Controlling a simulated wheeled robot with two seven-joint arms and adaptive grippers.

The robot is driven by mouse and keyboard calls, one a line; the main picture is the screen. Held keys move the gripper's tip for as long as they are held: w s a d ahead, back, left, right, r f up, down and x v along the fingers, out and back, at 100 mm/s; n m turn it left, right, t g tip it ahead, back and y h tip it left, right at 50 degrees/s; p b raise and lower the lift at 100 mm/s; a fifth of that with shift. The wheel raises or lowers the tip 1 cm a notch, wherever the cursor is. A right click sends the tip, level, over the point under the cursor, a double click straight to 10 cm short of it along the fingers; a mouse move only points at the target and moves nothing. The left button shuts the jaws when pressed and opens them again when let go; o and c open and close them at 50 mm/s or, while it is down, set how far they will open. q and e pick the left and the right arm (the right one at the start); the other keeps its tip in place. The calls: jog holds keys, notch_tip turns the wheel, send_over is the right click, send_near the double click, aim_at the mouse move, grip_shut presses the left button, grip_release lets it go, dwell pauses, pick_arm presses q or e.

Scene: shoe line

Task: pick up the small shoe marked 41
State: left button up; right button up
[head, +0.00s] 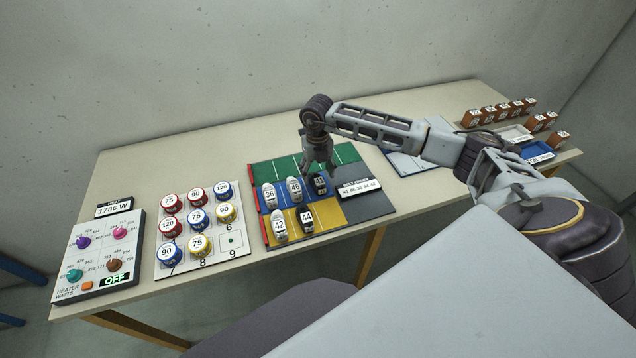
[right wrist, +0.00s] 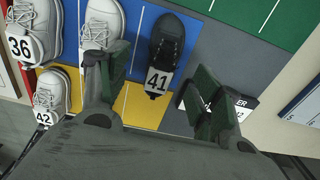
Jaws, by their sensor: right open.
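The small dark shoe marked 41 (head: 320,182) stands on the blue strip of the coloured board (head: 357,208), at the right end of its row. In the right wrist view the shoe (right wrist: 170,40) is dark with a white 41 tag at its near end. My right gripper (head: 319,168) is open and empty, above the board close to this shoe. In the right wrist view its fingers (right wrist: 157,90) are spread on either side of the tag's near side, with the shoe's body beyond them. My left gripper is out of view.
White shoes 46 (head: 295,190) and 36 (head: 270,196) stand left of shoe 41. White shoe 42 (head: 279,227) and dark shoe 44 (head: 306,220) stand on yellow. A label block (head: 359,188) lies right. The green strip (head: 282,170) looks empty.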

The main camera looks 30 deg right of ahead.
aim_at(318, 177)
jog(key=shift+f, duration=0.1)
jog(key=shift+d+f+p, duration=0.1)
jog(key=shift+f+p, duration=0.55)
jog(key=shift+f, duration=1.85)
jog(key=shift+c, duration=0.5)
jog(key=c, duration=1)
jog(key=shift+r, duration=0.1)
jog(key=shift+r+b, duration=0.7)
jog(key=shift+r, duration=4.25)
